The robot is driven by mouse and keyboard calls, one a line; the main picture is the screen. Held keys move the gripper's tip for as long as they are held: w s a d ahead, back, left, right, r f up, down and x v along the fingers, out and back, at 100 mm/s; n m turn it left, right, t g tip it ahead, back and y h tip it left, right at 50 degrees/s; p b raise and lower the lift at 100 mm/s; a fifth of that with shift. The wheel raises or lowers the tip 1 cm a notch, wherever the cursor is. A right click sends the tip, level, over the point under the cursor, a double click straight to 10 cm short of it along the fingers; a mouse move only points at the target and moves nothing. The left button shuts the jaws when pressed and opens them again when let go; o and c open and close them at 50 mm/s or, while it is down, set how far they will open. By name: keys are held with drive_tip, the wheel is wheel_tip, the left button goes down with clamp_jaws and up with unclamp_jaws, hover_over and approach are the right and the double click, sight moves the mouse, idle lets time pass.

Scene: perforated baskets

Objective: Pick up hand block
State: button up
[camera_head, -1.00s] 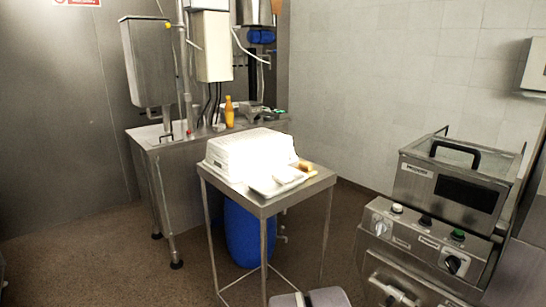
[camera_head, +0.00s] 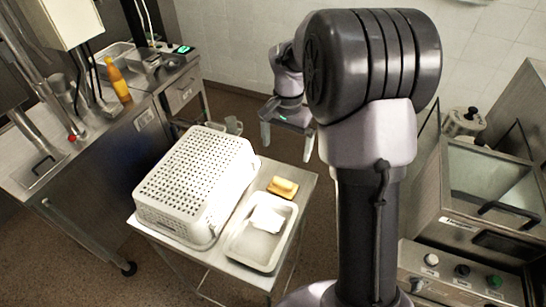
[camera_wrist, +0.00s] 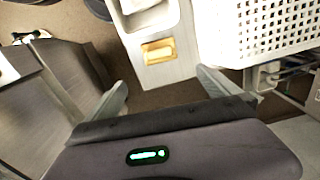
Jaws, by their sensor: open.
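A small yellow-orange block (camera_head: 283,187), which I take to be the hand block, lies on the small steel table (camera_head: 309,180), just behind a white tray (camera_head: 238,265). In the wrist view the block (camera_wrist: 158,52) shows ahead of the fingers, roughly centred between them, on the table's end. My gripper (camera_head: 287,142) is open and empty. It hangs beyond the table's far edge, behind the block and apart from it. It also shows in the wrist view (camera_wrist: 161,80) with its fingers spread.
An upturned white perforated basket (camera_head: 198,180) fills the table's left side. A shallow white tray with a white item in it is at the right front. A steel counter with an orange bottle (camera_head: 119,82) stands left. A steel fryer-like machine (camera_head: 490,185) stands right.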

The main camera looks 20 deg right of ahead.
sight(283, 181)
drive_tip(key=f+b, duration=0.1)
drive_tip(key=f, duration=0.4)
drive_tip(key=f+b, duration=0.1)
drive_tip(key=f, duration=0.5)
drive_tip(key=f+b, duration=0.1)
drive_tip(key=f, duration=0.4)
drive_tip(key=shift+s+a+f, duration=0.2)
drive_tip(key=shift+s+a, duration=0.1)
drive_tip(key=shift+a, duration=0.1)
drive_tip(key=shift+r, duration=0.1)
drive_tip(key=shift+c, duration=0.7)
drive_tip(key=c, duration=1.2)
drive_tip(key=shift+r, duration=0.55)
wheel_tip(283, 181, up, 3)
drive_tip(key=shift+f+p, duration=0.15)
drive_tip(key=shift+p, duration=0.15)
drive_tip(key=s+d, duration=0.2)
drive_tip(key=s, duration=0.2)
drive_tip(key=s+d, duration=0.3)
drive_tip(key=s, duration=0.2)
drive_tip(key=s+d+r, duration=0.1)
drive_tip(key=s+d, duration=0.1)
drive_tip(key=s, duration=0.3)
drive_tip(key=shift+d+r, duration=0.1)
drive_tip(key=shift+d, duration=0.3)
